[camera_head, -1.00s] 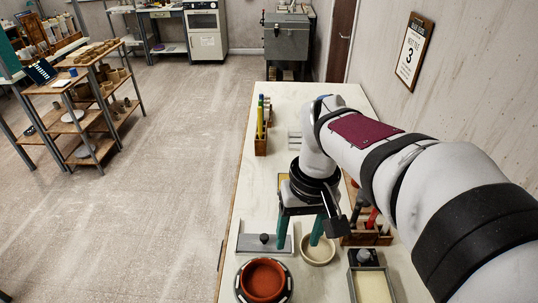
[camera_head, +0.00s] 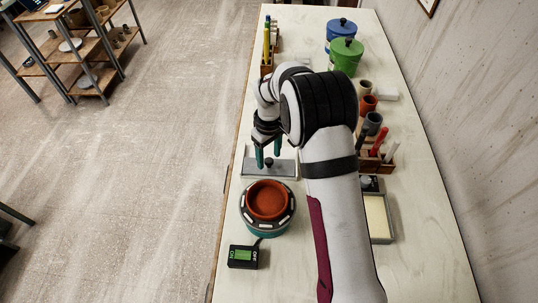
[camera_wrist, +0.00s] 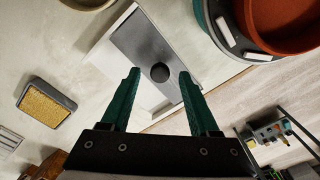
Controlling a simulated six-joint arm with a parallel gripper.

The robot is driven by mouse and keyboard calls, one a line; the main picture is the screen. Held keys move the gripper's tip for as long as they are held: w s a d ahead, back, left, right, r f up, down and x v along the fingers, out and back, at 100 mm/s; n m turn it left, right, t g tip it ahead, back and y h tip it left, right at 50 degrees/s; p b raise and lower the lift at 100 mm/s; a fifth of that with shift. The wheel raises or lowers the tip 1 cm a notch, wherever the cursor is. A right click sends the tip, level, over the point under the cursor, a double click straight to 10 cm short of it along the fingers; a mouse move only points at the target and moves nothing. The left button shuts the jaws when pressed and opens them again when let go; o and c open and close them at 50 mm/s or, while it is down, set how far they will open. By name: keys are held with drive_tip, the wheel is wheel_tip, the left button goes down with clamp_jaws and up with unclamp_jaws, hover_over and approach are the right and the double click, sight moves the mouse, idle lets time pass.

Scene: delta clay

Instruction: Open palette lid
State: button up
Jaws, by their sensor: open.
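The palette's flat grey lid (camera_head: 285,169) with a small dark round knob (camera_head: 268,163) lies across the left side of the bench. In the wrist view the grey lid (camera_wrist: 138,40) rests over a white tray body (camera_wrist: 110,62), whose pale sides show beside it. My gripper (camera_head: 268,160) points down over the lid with its two teal fingers apart and nothing held. In the wrist view the lid's knob (camera_wrist: 160,72) appears between the fingertips of my gripper (camera_wrist: 159,73). I cannot tell the exact height of the tips against the knob.
A terracotta bowl (camera_head: 267,199) on a round turntable stands just nearer than the palette, with a switch box (camera_head: 243,256) nearby. A tool holder (camera_head: 377,163), cups and lidded green (camera_head: 346,60) and blue (camera_head: 341,32) pots line the right. A sponge (camera_wrist: 47,101) shows in the wrist view.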

drive_tip(key=shift+f, duration=0.4)
clamp_jaws()
idle(1.2)
